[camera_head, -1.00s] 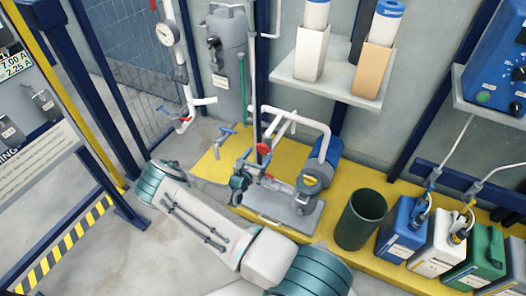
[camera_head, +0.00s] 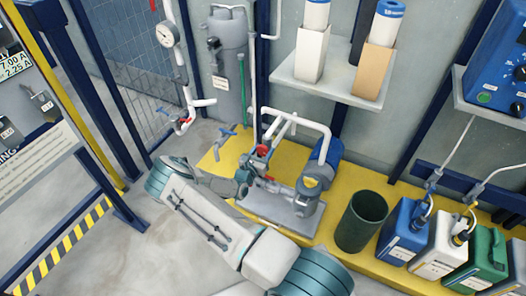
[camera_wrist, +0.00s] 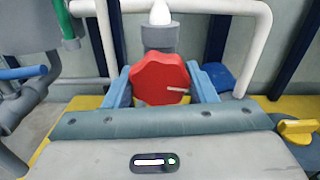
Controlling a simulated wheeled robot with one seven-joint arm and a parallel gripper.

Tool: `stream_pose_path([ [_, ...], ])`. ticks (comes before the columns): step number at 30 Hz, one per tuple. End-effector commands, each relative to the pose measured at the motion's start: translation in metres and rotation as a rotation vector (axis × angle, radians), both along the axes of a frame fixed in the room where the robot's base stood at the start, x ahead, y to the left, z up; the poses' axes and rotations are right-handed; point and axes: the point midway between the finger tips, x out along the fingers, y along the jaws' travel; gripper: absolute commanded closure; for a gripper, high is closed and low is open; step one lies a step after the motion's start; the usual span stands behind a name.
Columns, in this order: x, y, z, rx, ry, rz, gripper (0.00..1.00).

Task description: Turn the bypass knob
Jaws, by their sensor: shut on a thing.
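The bypass knob (camera_wrist: 160,80) is a red, lobed knob with a pale line on its face. It sits in front of a grey fitting in the pipework. The line points to the right in the wrist view. In the head view the knob (camera_head: 263,150) shows as a small red spot on the pump unit. My gripper (camera_wrist: 161,86) has its two blue fingers on either side of the knob, shut on it. In the head view my arm's end hides much of the contact.
White pipes (camera_wrist: 225,8) arch around the knob. A yellow handle (camera_wrist: 298,128) is at the right in the wrist view, and a blue-handled valve (camera_wrist: 22,73) is at the left. A dark green bin (camera_head: 361,222) stands right of the pump.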

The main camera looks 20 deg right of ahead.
Motion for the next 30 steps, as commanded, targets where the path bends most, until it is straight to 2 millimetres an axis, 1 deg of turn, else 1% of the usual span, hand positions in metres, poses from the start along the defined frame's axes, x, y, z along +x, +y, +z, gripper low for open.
stream_pose_path([
  [8, -0.0001, -0.0004, 0.0021, 0.061, -0.08, -0.001, 0.72],
  [21, 0.0001, 0.0001, 0.0017, 0.243, -0.312, -0.001, 0.72],
  [30, 0.0006, 0.0008, 0.0004, 0.313, -0.4, 0.0, 0.72],
])
